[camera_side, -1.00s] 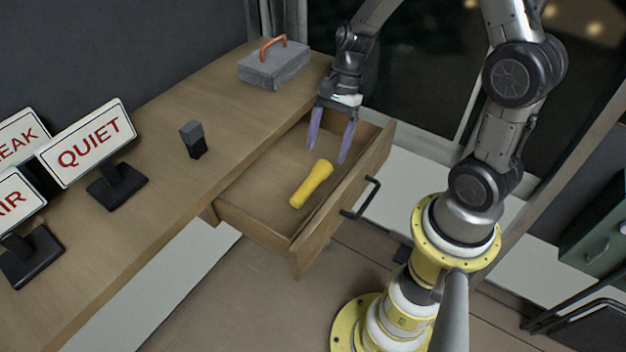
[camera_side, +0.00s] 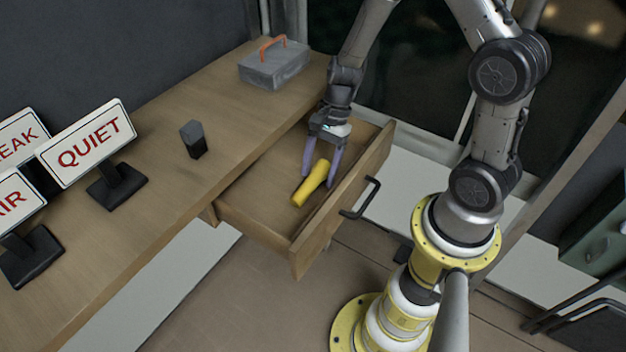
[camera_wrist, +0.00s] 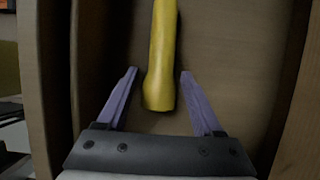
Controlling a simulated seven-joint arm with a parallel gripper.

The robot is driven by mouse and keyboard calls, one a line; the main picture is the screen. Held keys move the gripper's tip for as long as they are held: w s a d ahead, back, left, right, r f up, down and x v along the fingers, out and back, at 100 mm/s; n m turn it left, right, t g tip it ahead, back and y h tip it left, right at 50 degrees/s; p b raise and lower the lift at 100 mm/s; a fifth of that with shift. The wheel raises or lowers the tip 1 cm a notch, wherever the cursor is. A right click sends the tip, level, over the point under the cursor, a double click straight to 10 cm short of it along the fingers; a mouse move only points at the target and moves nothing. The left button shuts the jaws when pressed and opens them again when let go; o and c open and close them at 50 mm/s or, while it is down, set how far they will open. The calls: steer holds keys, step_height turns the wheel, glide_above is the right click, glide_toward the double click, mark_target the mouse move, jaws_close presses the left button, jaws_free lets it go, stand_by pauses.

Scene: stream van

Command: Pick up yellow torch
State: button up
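The yellow torch (camera_side: 311,185) lies on the floor of the open wooden drawer (camera_side: 257,202). My gripper (camera_side: 319,182) is open and low inside the drawer, with its purple fingers on either side of the torch's far, thicker end. In the wrist view the torch (camera_wrist: 160,55) runs from the top edge down between the two fingers. The gripper (camera_wrist: 159,72) shows a gap on each side of the torch there. I cannot tell the exact height of the fingertips above the drawer floor.
The drawer's front panel with a black handle (camera_side: 361,198) stands near the fingers. On the desk are a grey toolbox (camera_side: 273,68) with an orange handle, a small dark block (camera_side: 194,139) and a QUIET sign (camera_side: 88,142). The drawer's near part is clear.

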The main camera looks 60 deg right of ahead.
jaws_close()
steer(key=shift+r, duration=0.1)
